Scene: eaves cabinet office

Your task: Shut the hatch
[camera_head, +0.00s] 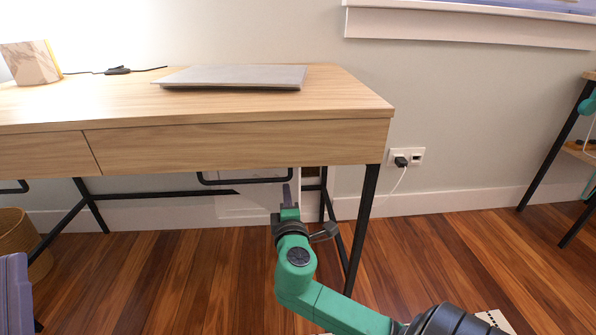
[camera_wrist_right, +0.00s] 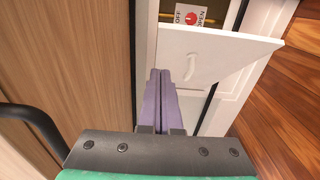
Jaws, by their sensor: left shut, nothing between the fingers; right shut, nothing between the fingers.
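The hatch is a white panel (camera_wrist_right: 225,62) with a small white handle (camera_wrist_right: 190,67), seen in the right wrist view. It stands partly open from its white frame (camera_wrist_right: 147,45). In the head view the hatch (camera_head: 245,207) is low on the wall under the desk, partly hidden by my right arm. My right gripper (camera_head: 287,190) is shut and empty in front of the hatch; its purple fingers (camera_wrist_right: 159,75) overlap the panel's left part. I cannot tell whether they touch it. My left gripper is not in view.
A wooden desk (camera_head: 240,140) with a grey laptop (camera_head: 232,76) stands above and close to my right gripper. Its black legs (camera_head: 362,215) flank the space. A wall socket (camera_head: 406,157) holds a plug with a hanging cord. The wood floor (camera_head: 430,250) to the right is mostly clear.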

